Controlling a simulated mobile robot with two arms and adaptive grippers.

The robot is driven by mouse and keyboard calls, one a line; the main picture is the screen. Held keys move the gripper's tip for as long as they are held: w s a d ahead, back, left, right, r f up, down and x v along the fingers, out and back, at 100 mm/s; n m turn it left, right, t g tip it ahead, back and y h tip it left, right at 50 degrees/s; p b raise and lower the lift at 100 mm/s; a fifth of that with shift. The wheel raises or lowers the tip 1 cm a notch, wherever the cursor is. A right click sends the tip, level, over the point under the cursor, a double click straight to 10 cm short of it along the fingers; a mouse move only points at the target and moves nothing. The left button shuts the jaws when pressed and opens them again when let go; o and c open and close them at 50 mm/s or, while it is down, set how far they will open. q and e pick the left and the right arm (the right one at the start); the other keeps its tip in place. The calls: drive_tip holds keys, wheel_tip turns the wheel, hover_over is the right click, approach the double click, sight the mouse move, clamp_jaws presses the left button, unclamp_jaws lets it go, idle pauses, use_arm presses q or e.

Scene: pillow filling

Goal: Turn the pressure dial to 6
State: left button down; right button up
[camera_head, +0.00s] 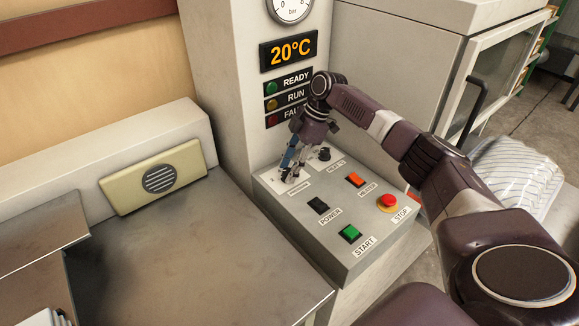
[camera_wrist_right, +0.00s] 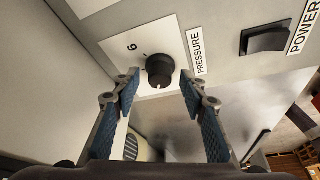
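The pressure dial (camera_wrist_right: 160,66) is a round black knob on a white plate, with the printed 6 (camera_wrist_right: 132,47) to its left and the PRESSURE label (camera_wrist_right: 197,53) to its right in the wrist view. My right gripper (camera_wrist_right: 159,82) is open, with one blue-padded finger on each side of the dial and gaps showing between. I cannot tell how far the fingertips reach along the knob, nor which number it points to. In the head view my right gripper (camera_head: 290,172) is over the panel's far left corner and hides the dial. My left gripper is not in view.
The control panel (camera_head: 335,260) also carries a second black knob (camera_head: 324,154), an orange switch (camera_head: 355,180), a black POWER switch (camera_head: 318,205), a green START button (camera_head: 350,233) and a red STOP button (camera_head: 388,201).

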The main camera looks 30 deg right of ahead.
drive_tip(key=shift+c, duration=0.6)
